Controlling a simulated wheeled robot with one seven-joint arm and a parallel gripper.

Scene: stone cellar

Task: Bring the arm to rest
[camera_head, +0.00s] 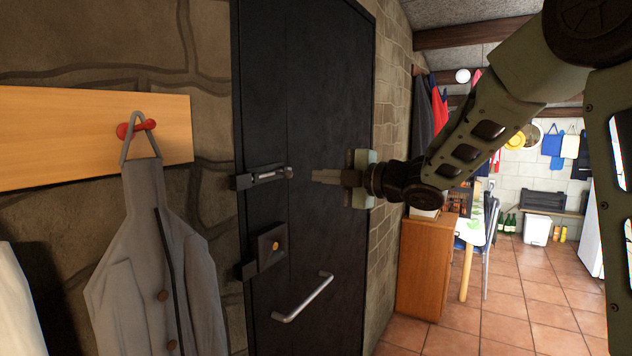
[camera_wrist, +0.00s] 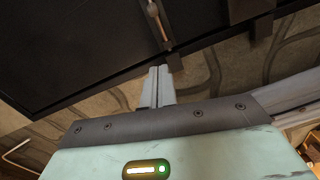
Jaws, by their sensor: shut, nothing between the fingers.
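My arm (camera_head: 474,135) reaches in from the upper right in the head view. My gripper (camera_head: 318,177) is shut and empty, its fingers pointing left in front of a dark door (camera_head: 330,80). The fingertips are a little right of the door's sliding bolt (camera_head: 268,175); a small gap shows between them. In the wrist view, my gripper's fingers (camera_wrist: 160,72) are together, and the bolt (camera_wrist: 160,22) shows just beyond them. Whether the fingers touch the door cannot be told.
Below the bolt are a lock box (camera_head: 270,246) and a bar handle (camera_head: 303,298). A grey jacket (camera_head: 157,260) hangs on a wooden rack (camera_head: 60,135) at left. A wooden cabinet (camera_head: 425,265) stands right of the door. Tiled floor (camera_head: 500,325) is open at lower right.

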